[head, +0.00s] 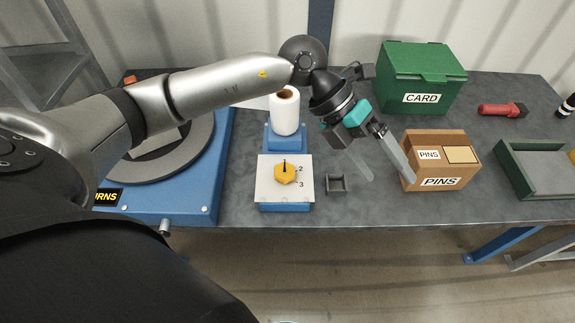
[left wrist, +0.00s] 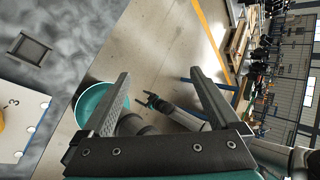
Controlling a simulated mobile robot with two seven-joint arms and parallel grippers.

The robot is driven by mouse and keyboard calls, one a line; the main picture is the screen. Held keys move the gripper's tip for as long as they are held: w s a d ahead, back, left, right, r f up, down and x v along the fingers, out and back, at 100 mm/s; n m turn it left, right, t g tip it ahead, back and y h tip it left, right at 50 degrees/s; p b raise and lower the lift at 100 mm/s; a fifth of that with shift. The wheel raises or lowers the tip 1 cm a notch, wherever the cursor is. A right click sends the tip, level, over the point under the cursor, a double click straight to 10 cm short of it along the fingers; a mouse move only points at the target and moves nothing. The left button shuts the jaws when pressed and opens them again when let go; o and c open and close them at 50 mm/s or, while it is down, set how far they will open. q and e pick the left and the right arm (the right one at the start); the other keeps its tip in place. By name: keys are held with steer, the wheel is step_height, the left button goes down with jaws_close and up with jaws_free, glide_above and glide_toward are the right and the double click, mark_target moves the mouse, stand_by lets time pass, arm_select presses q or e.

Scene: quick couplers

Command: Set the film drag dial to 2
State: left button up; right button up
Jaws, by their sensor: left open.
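The film drag dial (head: 285,174) is a yellow-orange hexagonal knob on a white plate (head: 266,198) with a blue base. The plate is marked 1, 2 and 3; the dial's dark pointer line points up at the 1. My left gripper (head: 390,180) is open and empty, to the right of the dial and apart from it, just left of the PINS box. The left wrist view shows its two spread fingers, with a sliver of the dial (left wrist: 2,120) and the 3 at the left edge. My right gripper (left wrist: 145,101) seems to show small and far below there; its jaws are unclear.
A white film roll (head: 285,112) stands behind the plate. A small grey square holder (head: 337,184) lies right of it. The brown PINS box (head: 428,183), green CARD box (head: 420,75), red torch (head: 500,110) and green tray (head: 512,160) are further right. A blue turntable unit stands left.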

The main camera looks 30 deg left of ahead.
arm_select(q)
steer(key=w+a+f+y, duration=0.2)
steer(key=a+y, duration=0.3)
steer(key=a, duration=0.5)
steer(key=n+y, duration=0.2)
steer(key=y, duration=0.2)
glide_toward(285, 169)
steer(key=f, duration=0.4)
steer(key=f+b, duration=0.1)
steer(key=f, duration=0.4)
steer(key=shift+d+f, duration=0.1)
steer(key=shift+d, duration=0.1)
steer(key=c, duration=1.4)
